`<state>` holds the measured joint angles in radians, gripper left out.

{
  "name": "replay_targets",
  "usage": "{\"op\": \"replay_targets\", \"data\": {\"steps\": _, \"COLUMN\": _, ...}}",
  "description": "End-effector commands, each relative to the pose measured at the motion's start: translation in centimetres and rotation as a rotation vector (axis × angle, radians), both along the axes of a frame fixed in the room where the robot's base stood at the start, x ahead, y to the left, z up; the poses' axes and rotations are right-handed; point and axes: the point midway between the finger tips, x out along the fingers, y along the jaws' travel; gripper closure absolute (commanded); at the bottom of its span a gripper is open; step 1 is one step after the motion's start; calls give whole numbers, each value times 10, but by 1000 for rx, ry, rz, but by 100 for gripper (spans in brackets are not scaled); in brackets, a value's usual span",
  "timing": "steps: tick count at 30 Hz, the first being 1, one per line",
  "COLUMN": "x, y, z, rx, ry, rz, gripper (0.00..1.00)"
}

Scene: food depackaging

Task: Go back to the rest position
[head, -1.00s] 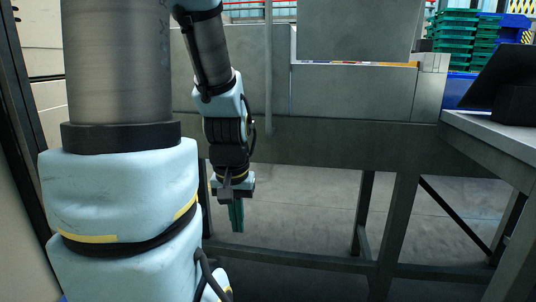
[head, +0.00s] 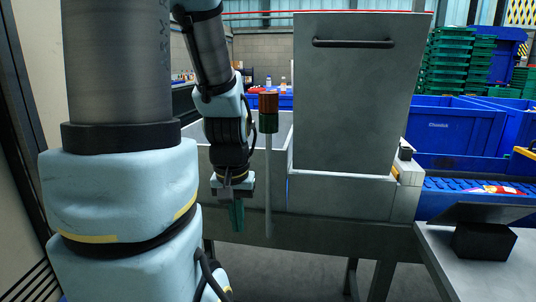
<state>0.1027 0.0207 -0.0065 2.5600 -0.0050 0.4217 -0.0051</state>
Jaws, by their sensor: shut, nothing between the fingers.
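My gripper (head: 237,216) hangs from my arm left of the picture's middle, pointing down. Its green fingers are together with nothing between them. It shows in front of the grey metal bench and touches nothing that I can see. My large arm links fill the left side of the view and hide what stands behind them.
A grey metal box with a handled panel (head: 358,95) stands ahead. A signal light (head: 268,112) on a pole is just right of my gripper. Blue crates (head: 457,128) and stacked green crates (head: 457,62) are at the right. A grey table (head: 470,270) is at the near right.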

Motion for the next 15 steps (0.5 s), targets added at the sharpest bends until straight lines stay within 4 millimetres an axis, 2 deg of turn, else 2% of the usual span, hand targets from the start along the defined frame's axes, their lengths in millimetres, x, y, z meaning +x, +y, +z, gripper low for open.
{"op": "replay_targets", "data": {"steps": 1, "x": 0, "y": 0, "z": 33, "rx": 0, "ry": 0, "rz": 0, "gripper": 100}}
{"op": "replay_targets", "data": {"steps": 3, "x": 0, "y": 0, "z": 55, "rx": 0, "ry": 0, "rz": 0, "gripper": 100}}
{"op": "replay_targets", "data": {"steps": 9, "x": 0, "y": 0, "z": 116, "rx": 0, "ry": 0, "rz": 0, "gripper": 100}}
{"op": "replay_targets", "data": {"steps": 15, "x": 0, "y": 0, "z": 161, "rx": 0, "ry": 0, "rz": 0, "gripper": 100}}
